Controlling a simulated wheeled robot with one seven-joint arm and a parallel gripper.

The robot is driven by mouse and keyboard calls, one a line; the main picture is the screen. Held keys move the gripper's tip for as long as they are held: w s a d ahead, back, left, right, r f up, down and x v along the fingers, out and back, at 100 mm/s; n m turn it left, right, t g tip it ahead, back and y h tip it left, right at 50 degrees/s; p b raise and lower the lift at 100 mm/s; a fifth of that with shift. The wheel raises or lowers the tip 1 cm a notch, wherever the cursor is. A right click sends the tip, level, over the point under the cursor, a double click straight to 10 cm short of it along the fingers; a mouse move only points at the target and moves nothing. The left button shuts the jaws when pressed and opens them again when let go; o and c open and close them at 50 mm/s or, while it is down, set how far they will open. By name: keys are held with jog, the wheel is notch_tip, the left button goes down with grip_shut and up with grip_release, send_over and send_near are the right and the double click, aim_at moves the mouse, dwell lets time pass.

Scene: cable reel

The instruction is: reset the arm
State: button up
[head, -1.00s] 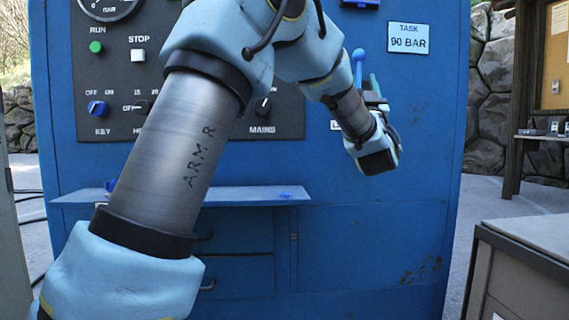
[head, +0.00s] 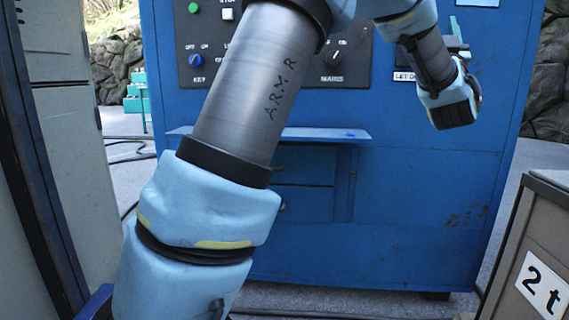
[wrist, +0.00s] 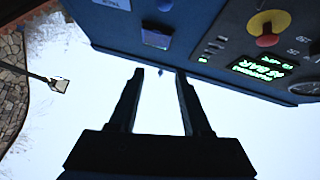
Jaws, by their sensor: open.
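My arm (head: 255,95) rises from the lower left of the head view across the front of a blue cabinet (head: 410,190). Its forearm bends down at the upper right to a dark-capped wrist (head: 452,108). My gripper's fingers cannot be made out clearly in the head view. In the wrist view my gripper (wrist: 160,78) is open, with two dark fingers apart and nothing between them. Bright sky lies behind the fingers, and the cabinet's panel hangs across the top of that view, tilted.
A shelf (head: 310,134) juts from the cabinet behind my arm. A grey cabinet (head: 75,150) stands close at left, and a box marked "2 t" (head: 535,250) at lower right. The wrist view shows a red button (wrist: 267,38), a green display (wrist: 262,67) and a lamp (wrist: 59,85).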

jog(key=w+a+f+m+g, duration=0.2)
jog(key=w+a+f+g, duration=0.15)
jog(key=f, duration=0.25)
jog(key=w+a+f+m+g, duration=0.1)
jog(key=w+a+f+g, duration=0.3)
jog(key=f, duration=0.3)
jog(key=a+f+g+y, duration=0.3)
jog(key=a+f+g, duration=0.2)
jog(key=a+f, duration=0.65)
jog(key=s+a+f+n+g+y, duration=0.25)
jog(key=s+a+f+g, duration=0.3)
jog(key=a+f, duration=0.6)
jog(key=s+a+f+n+g+y, duration=0.1)
jog(key=s+a+f+g, duration=0.3)
jog(key=s, duration=0.4)
jog(key=s+a+f+n+g+y, duration=0.2)
jog(key=s+a+f, duration=0.35)
jog(key=s, duration=0.25)
notch_tip(320, 180, up, 33)
jog(key=s+p, duration=0.1)
jog(key=p, duration=3.1)
jog(key=shift+a+r, duration=0.15)
jog(key=shift+a, duration=0.3)
